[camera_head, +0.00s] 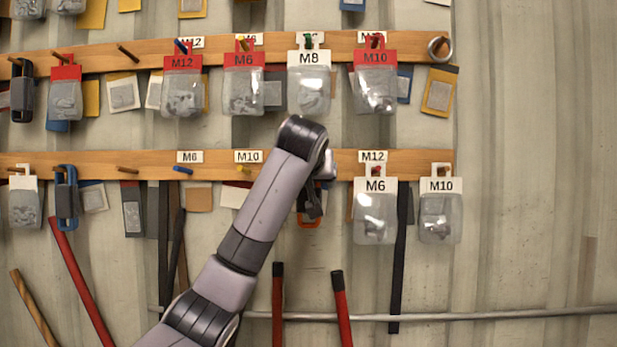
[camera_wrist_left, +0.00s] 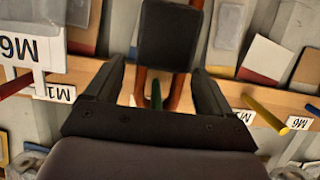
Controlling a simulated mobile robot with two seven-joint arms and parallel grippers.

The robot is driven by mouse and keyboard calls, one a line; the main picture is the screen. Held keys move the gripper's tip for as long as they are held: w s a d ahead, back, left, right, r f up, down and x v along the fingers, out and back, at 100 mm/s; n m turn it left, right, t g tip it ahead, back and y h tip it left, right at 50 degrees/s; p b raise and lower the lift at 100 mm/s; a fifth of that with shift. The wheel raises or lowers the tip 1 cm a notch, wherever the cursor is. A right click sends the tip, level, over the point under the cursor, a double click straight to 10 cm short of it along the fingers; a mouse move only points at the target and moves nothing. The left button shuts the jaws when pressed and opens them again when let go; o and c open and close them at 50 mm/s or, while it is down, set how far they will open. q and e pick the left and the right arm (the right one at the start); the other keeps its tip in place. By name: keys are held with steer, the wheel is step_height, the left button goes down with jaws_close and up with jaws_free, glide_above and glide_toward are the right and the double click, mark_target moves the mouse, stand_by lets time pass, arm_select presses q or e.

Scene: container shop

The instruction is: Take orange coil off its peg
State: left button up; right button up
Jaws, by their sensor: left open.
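The orange coil, an orange loop with a black band, hangs on the lower wooden rail, mostly hidden by my left arm; its lower orange end (camera_head: 308,222) shows below my wrist. In the left wrist view, which is upside down, its black band (camera_wrist_left: 170,36) and orange strands (camera_wrist_left: 175,92) show, with the green peg (camera_wrist_left: 156,95) between the strands. My left gripper (camera_wrist_left: 160,82) is open, one finger on each side of the coil, and nothing is gripped. Contact with the coil cannot be told. My right gripper is not in view.
Clear packs hang close to the right of my left gripper, with white M6 (camera_head: 375,212) and M10 (camera_head: 440,212) cards. Packs hang above on the upper rail (camera_head: 218,52). A yellow peg (camera_wrist_left: 264,114) is beside the coil. The wall at right is bare.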

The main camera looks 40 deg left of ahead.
arm_select(q)
steer(key=c, duration=1.1)
steer(key=shift+r+p, duration=0.4)
steer(key=shift+p, duration=0.05)
steer(key=shift+s+d+f, duration=0.1)
steer(key=shift+d, duration=0.05)
steer(key=shift+s+d+b, duration=0.65)
steer(key=shift+s, duration=0.15)
steer(key=shift+b+v, duration=0.35)
steer(key=shift+v, duration=0.8)
steer(key=shift+f, duration=0.1)
steer(key=shift+s, duration=0.1)
steer(key=shift+s+d+b, duration=1.3)
steer(key=shift+s+d, duration=0.3)
steer(key=shift+s, duration=0.2)
